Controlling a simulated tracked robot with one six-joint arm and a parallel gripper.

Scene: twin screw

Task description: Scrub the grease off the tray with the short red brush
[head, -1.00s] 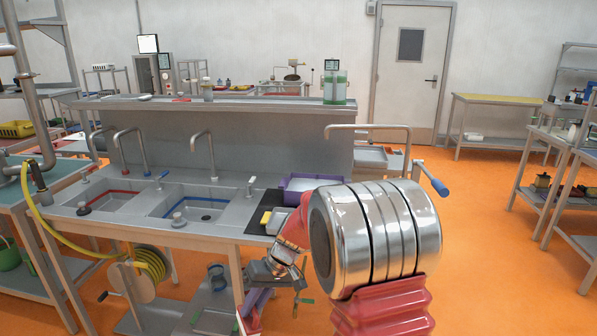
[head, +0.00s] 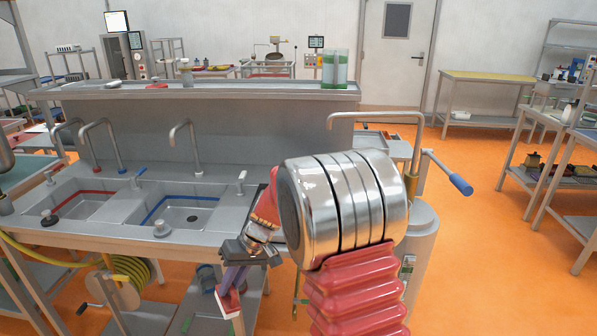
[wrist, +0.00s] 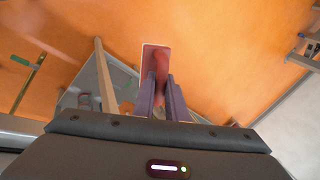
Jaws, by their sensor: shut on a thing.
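My gripper (head: 232,280) is in front of the sink bench, below its top edge and pointing down. Its purple fingers are shut on the short red brush (head: 229,302), which has a pale edge. The wrist view shows the red brush (wrist: 156,58) between the two fingers (wrist: 160,92), held over the orange floor. I cannot make out the tray or any grease on it now; my arm covers the right part of the bench top.
The sink bench (head: 85,238) has two basins, one with a red band (head: 88,193) and one with a blue band (head: 187,200). Taps stand behind them. A yellow hose reel (head: 122,288) hangs below. Orange floor (head: 480,270) is open at the right.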

